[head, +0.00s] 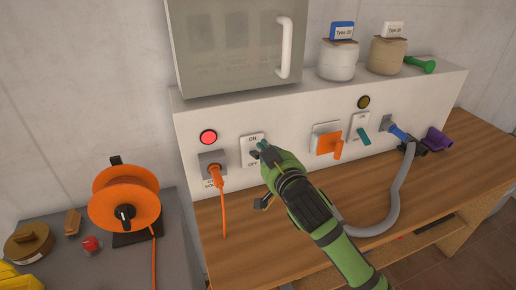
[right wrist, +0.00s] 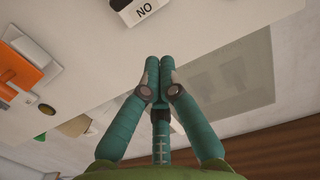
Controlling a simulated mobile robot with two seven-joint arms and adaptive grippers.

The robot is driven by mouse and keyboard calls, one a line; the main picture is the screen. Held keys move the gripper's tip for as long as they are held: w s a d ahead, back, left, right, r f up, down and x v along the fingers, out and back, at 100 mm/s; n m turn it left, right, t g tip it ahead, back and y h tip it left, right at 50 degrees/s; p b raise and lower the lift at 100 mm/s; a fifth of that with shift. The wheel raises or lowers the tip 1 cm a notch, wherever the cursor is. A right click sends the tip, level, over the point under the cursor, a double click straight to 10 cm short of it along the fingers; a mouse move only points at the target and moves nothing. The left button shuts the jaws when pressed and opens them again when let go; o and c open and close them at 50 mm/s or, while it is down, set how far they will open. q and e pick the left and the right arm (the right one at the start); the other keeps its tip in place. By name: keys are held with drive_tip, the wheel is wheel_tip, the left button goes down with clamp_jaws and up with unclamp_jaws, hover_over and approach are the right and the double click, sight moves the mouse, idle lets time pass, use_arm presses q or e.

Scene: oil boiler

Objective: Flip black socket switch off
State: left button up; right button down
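A white switch plate marked ON and OFF (head: 251,142) is on the front of the white panel, beside a dark grey socket (head: 207,159) with an orange plug in it. Its lever cannot be made out in the head view. The plate (right wrist: 134,10) shows upside down at the top edge there, apart from the fingertips and partly cut off. My left gripper is not in view.
A red lamp (head: 208,137) glows above the socket. Right of my gripper are an orange switch (head: 328,141), a teal-lever switch (head: 361,131) and a blue plug (head: 400,133) with a grey hose. An orange cable reel (head: 124,197) stands at left. A handled cabinet (head: 235,45) is above.

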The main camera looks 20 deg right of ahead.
sight(256, 155)
drive_tip(key=w, duration=0.3)
drive_tip(key=w+p, duration=0.1)
drive_tip(key=w, duration=0.2)
drive_tip(key=shift+w+a+f+p, duration=0.15)
drive_tip(key=shift+w+f+p, duration=0.05)
drive_tip(key=shift+w+p, duration=0.1)
drive_tip(key=shift+s+f+p, duration=0.15)
drive_tip(key=shift+f+p, duration=0.05)
drive_tip(key=shift+f, duration=0.45)
drive_tip(key=shift+s+f+p, duration=0.15)
drive_tip(key=shift+f+p, duration=0.05)
drive_tip(key=shift+f, duration=0.4)
drive_tip(key=shift+s+f, duration=0.5)
drive_tip(key=shift+f, duration=0.25)
